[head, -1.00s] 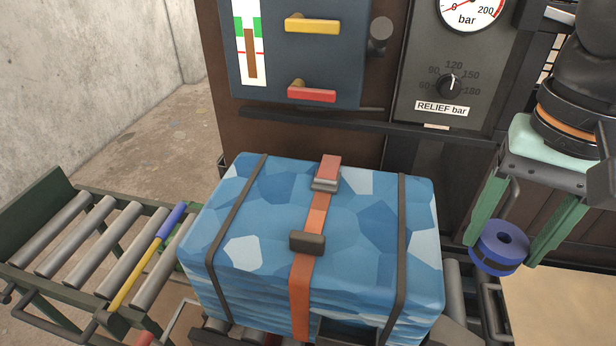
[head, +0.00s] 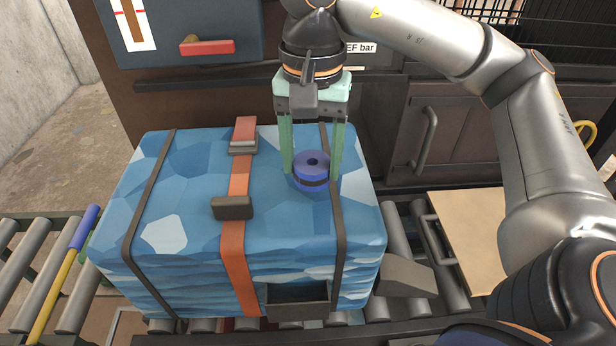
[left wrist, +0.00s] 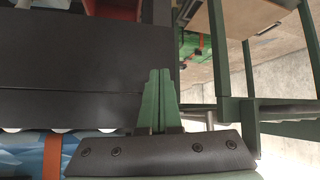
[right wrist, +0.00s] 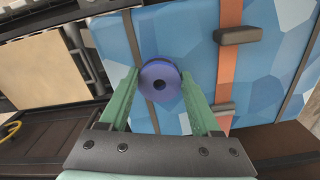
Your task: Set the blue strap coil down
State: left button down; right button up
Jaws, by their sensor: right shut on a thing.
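The blue strap coil (head: 311,172) is a short blue roll with a dark band and a hole in its top. My right gripper (head: 312,172) is shut on it, one green finger on each side. In the head view the coil shows over the right part of the blue patterned bale (head: 190,190), near the right dark strap; I cannot tell whether it touches the bale top. The right wrist view also shows the coil (right wrist: 160,82) between the fingers over the bale. My left gripper (left wrist: 158,100) shows only in the left wrist view, its fingers together and nothing between them.
An orange strap (head: 235,255) with buckles runs over the bale. Roller conveyor (head: 405,250) lies on both sides. A tan board (head: 470,235) is at the right. A yellow and blue handled tool (head: 62,270) lies on the left rollers. A cabinet with a red lever (head: 207,47) stands behind.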

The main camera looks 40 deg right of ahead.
aim_at(309, 163)
jog(key=f, duration=0.3)
jog(key=shift+w+f, duration=0.25)
jog(key=shift+w, duration=0.05)
jog(key=shift+f, duration=0.15)
jog(key=shift+a, duration=0.1)
jog(key=shift+f, duration=0.25)
jog(key=o, duration=1.5)
jog(key=shift+c, duration=0.2)
pick_arm(q)
jog(key=shift+s+f, duration=0.15)
jog(key=shift+f, duration=0.05)
jog(key=shift+r, duration=0.15)
pick_arm(e)
jog(key=shift+r, duration=0.15)
